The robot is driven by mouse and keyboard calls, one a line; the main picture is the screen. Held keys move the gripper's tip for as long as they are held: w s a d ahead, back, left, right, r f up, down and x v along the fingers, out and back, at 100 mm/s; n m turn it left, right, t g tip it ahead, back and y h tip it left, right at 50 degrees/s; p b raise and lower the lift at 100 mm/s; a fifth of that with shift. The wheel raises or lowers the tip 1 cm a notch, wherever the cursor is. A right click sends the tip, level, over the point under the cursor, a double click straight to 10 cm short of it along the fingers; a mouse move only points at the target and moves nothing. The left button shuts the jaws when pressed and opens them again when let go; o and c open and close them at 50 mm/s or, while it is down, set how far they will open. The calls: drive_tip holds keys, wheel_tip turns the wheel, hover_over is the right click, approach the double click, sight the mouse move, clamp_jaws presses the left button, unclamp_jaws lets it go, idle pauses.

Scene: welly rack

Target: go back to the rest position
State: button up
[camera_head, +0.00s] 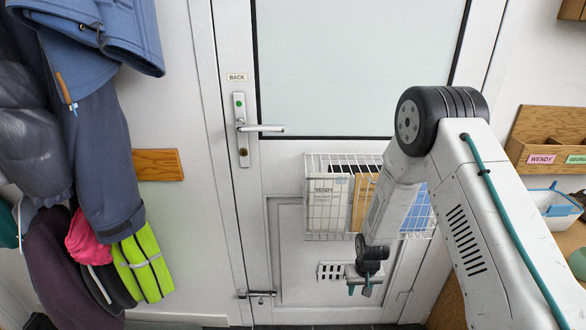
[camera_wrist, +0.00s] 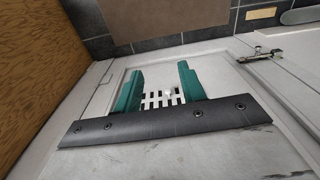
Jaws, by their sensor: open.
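My gripper (camera_head: 365,288) hangs low in front of the lower part of the white door in the head view, at the end of my arm. In the wrist view its two teal fingers (camera_wrist: 160,88) are apart with nothing between them. A slotted vent (camera_wrist: 162,98) in the door shows behind the fingers, and it also shows beside my gripper in the head view (camera_head: 331,271). My arm hides part of the door and of the wire basket.
The door has a lever handle (camera_head: 262,128) and a low bolt (camera_head: 258,294). A wire basket (camera_head: 313,220) with papers hangs on it. Coats (camera_head: 100,140) hang at left. At right are a wooden rack (camera_head: 545,125) and a blue-white caddy (camera_head: 552,200) on a wooden top.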

drive_tip(key=s+d+r+g, duration=0.1)
drive_tip(key=s+r, duration=0.2)
drive_tip(key=r, duration=0.6)
drive_tip(key=s+r+g, duration=0.1)
drive_tip(key=s+r, duration=0.2)
drive_tip(key=r, duration=0.6)
drive_tip(key=s+d+r+t, duration=0.1)
drive_tip(key=s+d+r, duration=0.1)
drive_tip(key=s+r, duration=1.1)
drive_tip(key=s+d+r+t, duration=0.1)
drive_tip(key=s+d+r, duration=0.1)
drive_tip(key=s+r, duration=1.1)
wheel_tip(320, 180, up, 5)
drive_tip(key=shift+s+f+t, duration=0.2)
drive_tip(key=shift+s+t, duration=0.2)
